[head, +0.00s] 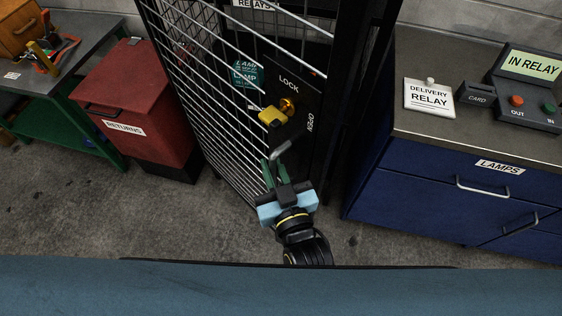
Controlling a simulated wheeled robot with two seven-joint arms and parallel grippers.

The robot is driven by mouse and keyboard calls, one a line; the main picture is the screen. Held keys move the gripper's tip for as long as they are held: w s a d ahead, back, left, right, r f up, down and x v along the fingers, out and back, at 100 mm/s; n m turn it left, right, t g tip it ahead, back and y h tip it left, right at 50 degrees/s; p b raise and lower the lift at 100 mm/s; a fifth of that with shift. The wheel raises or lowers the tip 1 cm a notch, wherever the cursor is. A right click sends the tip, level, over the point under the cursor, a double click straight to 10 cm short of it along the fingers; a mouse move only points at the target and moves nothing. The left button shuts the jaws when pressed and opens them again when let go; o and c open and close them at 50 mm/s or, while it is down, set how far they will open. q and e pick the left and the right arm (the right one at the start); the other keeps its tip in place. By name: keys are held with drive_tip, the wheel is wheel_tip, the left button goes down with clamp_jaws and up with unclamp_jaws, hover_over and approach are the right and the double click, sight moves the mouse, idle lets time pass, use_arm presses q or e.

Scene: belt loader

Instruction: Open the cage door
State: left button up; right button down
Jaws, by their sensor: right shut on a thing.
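The black mesh cage door (215,110) stands in the upper middle of the head view. Its dark lock plate (305,95) has the words LOCK and OPEN. A yellow key (270,117) sits in a brass lock cylinder (288,107) on the plate. Below it is a grey metal door handle (281,150). My right gripper (275,168), with green fingers, is shut on the handle's lower part, and the fingers partly hide it. I cannot tell clearly whether the door stands ajar. My left gripper is not in view.
A red returns bin (130,95) stands left of the cage, next to a green workbench (75,125). A blue lamps cabinet (425,195) with a relay panel (525,90) on top stands close at the right. Bare concrete floor (140,220) lies in front.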

drive_tip(key=c, duration=1.5)
unclamp_jaws()
drive_tip(key=v, duration=1.3)
drive_tip(key=shift+s+b, duration=0.2)
drive_tip(key=shift+b, duration=0.1)
